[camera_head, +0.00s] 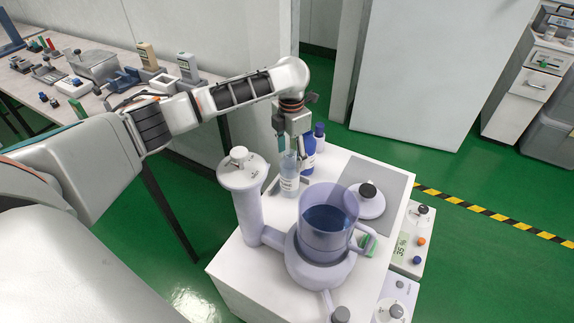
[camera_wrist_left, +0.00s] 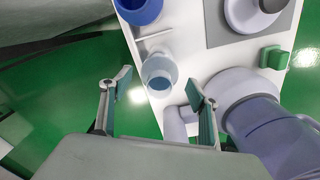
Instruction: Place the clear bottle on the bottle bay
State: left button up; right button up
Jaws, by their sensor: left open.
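The clear bottle (camera_head: 289,178) stands upright near the far left edge of the white worktop, with a pale label; its open round mouth shows from above in the left wrist view (camera_wrist_left: 159,70). My left gripper (camera_head: 293,152) is open and points down at the bottle's top; its fingers overlap the bottle's upper part in the head view. In the left wrist view the bottle lies between and beyond the two spread fingertips (camera_wrist_left: 158,90). I see no grip on it. I cannot tell which part is the bottle bay; a thin pale rail (camera_wrist_left: 153,35) lies beside the bottle. My right gripper is not in view.
A blue bottle (camera_head: 308,152) stands close behind the clear one. A pale column (camera_head: 240,190) and a vessel with dark blue liquid (camera_head: 328,225) stand nearby. A grey mat (camera_head: 395,182) bears a round pale flask. Several testers fill the bench (camera_head: 55,95) at left.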

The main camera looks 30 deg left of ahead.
pick_arm(q)
notch_tip(320, 180, up, 5)
jog(key=shift+f+p, duration=0.1)
jog(key=shift+p, duration=0.5)
jog(key=shift+r, duration=0.4)
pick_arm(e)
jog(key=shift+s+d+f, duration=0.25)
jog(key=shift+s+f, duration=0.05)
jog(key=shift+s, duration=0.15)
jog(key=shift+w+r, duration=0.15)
